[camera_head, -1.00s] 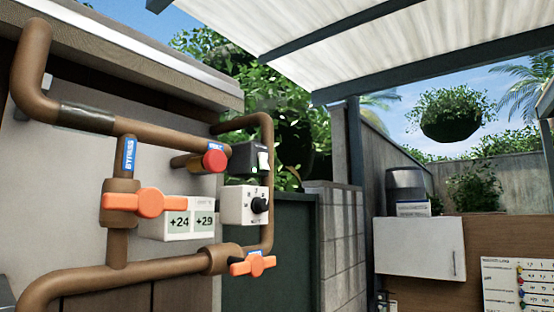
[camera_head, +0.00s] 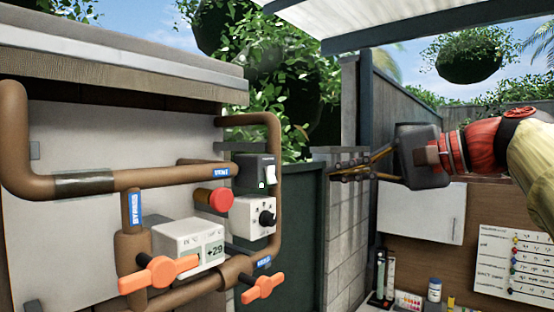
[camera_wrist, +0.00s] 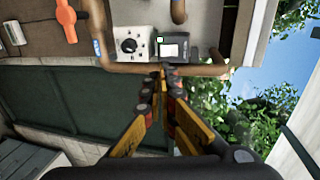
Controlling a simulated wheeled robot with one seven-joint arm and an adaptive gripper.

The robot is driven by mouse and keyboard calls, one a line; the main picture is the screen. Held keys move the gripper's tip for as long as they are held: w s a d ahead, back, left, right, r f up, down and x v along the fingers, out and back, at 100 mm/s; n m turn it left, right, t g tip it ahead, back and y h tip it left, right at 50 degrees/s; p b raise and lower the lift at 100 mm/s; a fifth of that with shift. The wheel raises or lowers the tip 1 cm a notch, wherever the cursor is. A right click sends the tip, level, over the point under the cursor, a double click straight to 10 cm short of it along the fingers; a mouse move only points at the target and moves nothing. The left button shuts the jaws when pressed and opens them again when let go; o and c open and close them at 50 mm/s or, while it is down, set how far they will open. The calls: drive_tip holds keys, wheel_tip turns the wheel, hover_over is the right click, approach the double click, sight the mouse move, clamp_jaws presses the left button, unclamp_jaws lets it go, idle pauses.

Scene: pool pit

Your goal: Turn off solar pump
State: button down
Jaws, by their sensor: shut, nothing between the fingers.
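A dark switch box (camera_head: 252,173) with a white rocker switch (camera_head: 271,174) and a small lit green light is mounted by the pipes. It also shows at the top of the wrist view (camera_wrist: 174,50); no readable text names it as the solar pump. Just below it is a white box (camera_head: 253,217) with a black knob, also seen in the wrist view (camera_wrist: 130,44). My gripper (camera_head: 332,168) is shut and empty, to the right of the switch box, fingers pointing left. In the wrist view the fingertips (camera_wrist: 165,74) overlap the pipe by the switch box; contact is not visible.
A red round knob (camera_head: 221,199), orange valve handles (camera_head: 160,273) (camera_head: 262,287) and a white display (camera_head: 190,243) reading +29 crowd the brown pipes (camera_head: 150,180). A block wall (camera_head: 345,230) stands behind my gripper.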

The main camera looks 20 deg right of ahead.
drive_tip(key=shift+d+r, duration=0.15)
drive_tip(key=shift+r, duration=0.65)
drive_tip(key=p+x, duration=0.2)
drive_tip(key=x, duration=1.2)
drive_tip(key=shift+r, duration=0.15)
